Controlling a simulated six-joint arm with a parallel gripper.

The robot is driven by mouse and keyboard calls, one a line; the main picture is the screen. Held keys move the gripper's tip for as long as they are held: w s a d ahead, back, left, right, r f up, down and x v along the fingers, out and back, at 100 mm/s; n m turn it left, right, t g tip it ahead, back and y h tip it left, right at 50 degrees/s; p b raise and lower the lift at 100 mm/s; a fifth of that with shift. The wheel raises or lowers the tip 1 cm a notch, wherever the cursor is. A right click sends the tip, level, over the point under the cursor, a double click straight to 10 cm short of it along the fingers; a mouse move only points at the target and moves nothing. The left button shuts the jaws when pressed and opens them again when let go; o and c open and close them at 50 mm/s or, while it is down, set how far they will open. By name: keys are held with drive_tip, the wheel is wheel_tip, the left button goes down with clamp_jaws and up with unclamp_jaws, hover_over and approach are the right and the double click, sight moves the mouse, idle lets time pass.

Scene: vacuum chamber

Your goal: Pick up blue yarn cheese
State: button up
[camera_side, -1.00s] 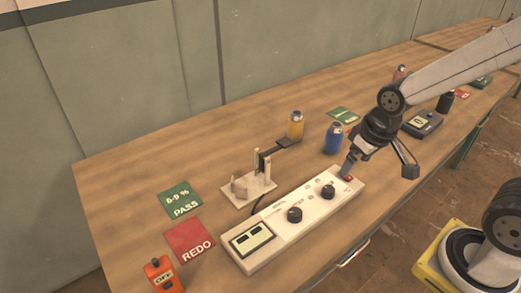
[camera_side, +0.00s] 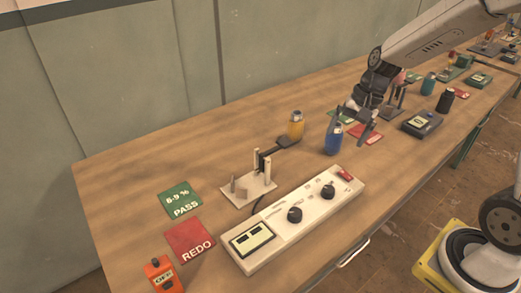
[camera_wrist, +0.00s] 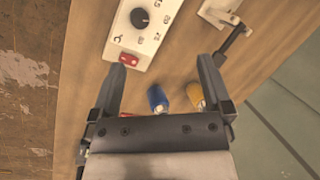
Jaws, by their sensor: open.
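The blue yarn cheese (camera_side: 333,139) is a blue spool with a pale top. It stands upright on the wooden table, to the right of the white control box. In the wrist view the blue yarn cheese (camera_wrist: 157,98) shows between my two fingers, towards the gripper body. My gripper (camera_side: 352,126) is beside and above it in the side view, with its fingers apart. In the wrist view my gripper (camera_wrist: 165,75) is open and empty. I cannot tell whether a finger touches the spool.
The control box (camera_side: 295,220) lies in front. A dark device (camera_side: 422,124) and a black spool (camera_side: 445,101) stand to the right. PASS (camera_side: 180,199) and REDO (camera_side: 190,238) cards lie left.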

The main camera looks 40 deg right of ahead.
drive_tip(key=w+d+m+t+y, duration=0.3)
drive_tip(key=w+d+m+t, duration=0.15)
drive_tip(key=d+m, duration=0.6)
drive_tip(key=w+d+m+t+y, duration=0.2)
drive_tip(key=w+d+m+t, duration=0.35)
drive_tip(key=d, duration=0.75)
drive_tip(key=m+g, duration=0.1)
drive_tip(key=m, duration=0.1)
approach(335, 136)
drive_tip(key=w+d+f, duration=0.1)
drive_tip(key=w+f, duration=0.1)
drive_tip(key=w, duration=0.1)
drive_tip(key=shift+w+d+f+n, duration=0.2)
drive_tip(key=shift+w+f+n, duration=0.1)
drive_tip(key=shift+f, duration=0.15)
drive_tip(key=shift+x, duration=1.25)
drive_tip(key=shift+a, duration=0.1)
drive_tip(key=shift+x, duration=2.55)
drive_tip(key=shift+s+a+r, duration=0.1)
drive_tip(key=shift+a, duration=0.05)
